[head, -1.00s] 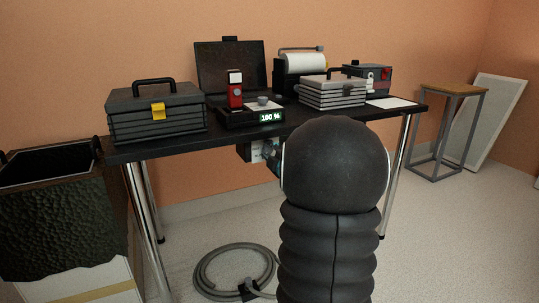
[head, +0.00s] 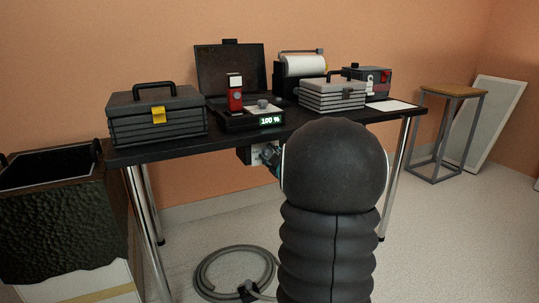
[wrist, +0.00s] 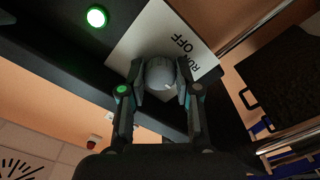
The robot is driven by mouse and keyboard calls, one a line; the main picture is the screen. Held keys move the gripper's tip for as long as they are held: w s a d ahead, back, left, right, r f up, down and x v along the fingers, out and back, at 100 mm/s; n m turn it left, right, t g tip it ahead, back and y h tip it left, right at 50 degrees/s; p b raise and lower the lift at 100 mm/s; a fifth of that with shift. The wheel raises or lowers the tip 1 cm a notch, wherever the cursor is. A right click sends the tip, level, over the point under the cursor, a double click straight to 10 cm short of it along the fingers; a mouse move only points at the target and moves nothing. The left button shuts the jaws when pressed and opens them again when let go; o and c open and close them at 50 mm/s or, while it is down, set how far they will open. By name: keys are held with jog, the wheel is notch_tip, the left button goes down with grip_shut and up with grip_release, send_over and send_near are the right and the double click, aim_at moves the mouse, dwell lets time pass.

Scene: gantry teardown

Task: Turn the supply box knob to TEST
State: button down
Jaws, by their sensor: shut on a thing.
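The supply box (head: 244,154) hangs under the black table's front edge in the head view, partly hidden by my gripper and arm. In the wrist view its white label plate (wrist: 140,38) shows the words RUN and OFF. TEST cannot be read. The round grey knob (wrist: 160,72) sits on the plate with a small white mark near its lower edge. My gripper (wrist: 160,90) is shut on the knob, one finger on each side. In the head view my gripper (head: 268,155) is at the box, mostly hidden behind my arm.
A green lamp (wrist: 96,17) glows beside the plate. On the table stand a dark toolbox (head: 157,118), a unit reading 100 % (head: 270,121) and a grey case (head: 333,95). A coiled hose (head: 235,272) lies on the floor below. A stool (head: 452,92) stands at right.

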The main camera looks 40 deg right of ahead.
dwell(0.3)
jog(key=c, duration=0.8)
grip_release()
jog(key=v, duration=1.2)
